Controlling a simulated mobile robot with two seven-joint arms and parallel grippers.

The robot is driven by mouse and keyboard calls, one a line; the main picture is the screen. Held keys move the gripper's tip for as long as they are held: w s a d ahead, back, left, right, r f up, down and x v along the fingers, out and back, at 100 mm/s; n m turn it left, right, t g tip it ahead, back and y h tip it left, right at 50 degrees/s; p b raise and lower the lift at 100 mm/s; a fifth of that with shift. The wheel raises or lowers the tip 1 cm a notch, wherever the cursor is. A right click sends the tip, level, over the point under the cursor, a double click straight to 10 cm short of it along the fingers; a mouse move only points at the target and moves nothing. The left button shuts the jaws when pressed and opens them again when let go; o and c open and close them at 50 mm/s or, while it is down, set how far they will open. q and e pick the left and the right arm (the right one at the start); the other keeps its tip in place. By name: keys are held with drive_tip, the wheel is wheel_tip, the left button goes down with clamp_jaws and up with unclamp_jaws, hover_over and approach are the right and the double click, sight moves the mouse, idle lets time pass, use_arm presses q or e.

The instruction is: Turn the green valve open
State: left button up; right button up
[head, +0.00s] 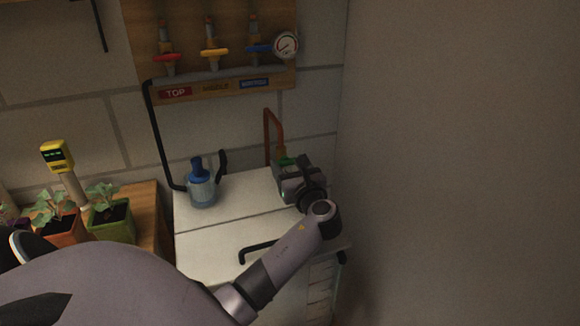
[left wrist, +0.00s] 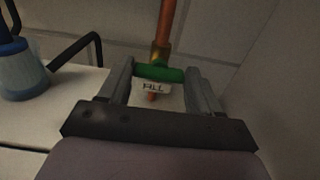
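The green valve (left wrist: 160,73) is a green handle on a copper pipe (left wrist: 168,28), with a white tag reading "ALL" (left wrist: 153,87) below it. In the left wrist view the handle lies crosswise between the two fingers of my left gripper (left wrist: 163,82). The fingers stand apart on either side of it; a clear grip is not visible. In the head view my left gripper (head: 290,172) is at the valve above the white cabinet and hides most of it; a bit of green (head: 284,161) shows. My right gripper is not in view.
A blue-capped bottle (head: 201,188) stands on the white cabinet (head: 240,205), left of the gripper, beside a black hose. Red, yellow and blue valves and a gauge (head: 285,45) are on the wall board (head: 140,30). A wall is close on the right. Potted seedlings (head: 111,220) stand left.

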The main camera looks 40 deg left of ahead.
use_arm(q)
drive_tip(key=shift+n, duration=0.3)
drive_tip(key=n+b, duration=0.1)
drive_tip(key=n, duration=0.2)
drive_tip(key=shift+f+n, duration=0.1)
drive_tip(key=shift+n, duration=0.3)
drive_tip(key=n+b, duration=0.1)
drive_tip(key=n, duration=0.2)
drive_tip(key=shift+s+f+n, duration=0.1)
drive_tip(key=shift+n, duration=0.2)
drive_tip(key=n+b, duration=0.4)
drive_tip(key=n, duration=0.1)
drive_tip(key=shift+a+f, duration=0.1)
drive_tip(key=n+b, duration=0.2)
drive_tip(key=n, duration=0.2)
drive_tip(key=shift+s+b, duration=0.1)
drive_tip(key=shift+b, duration=0.3)
drive_tip(key=shift+n, duration=0.6)
drive_tip(key=o, duration=1)
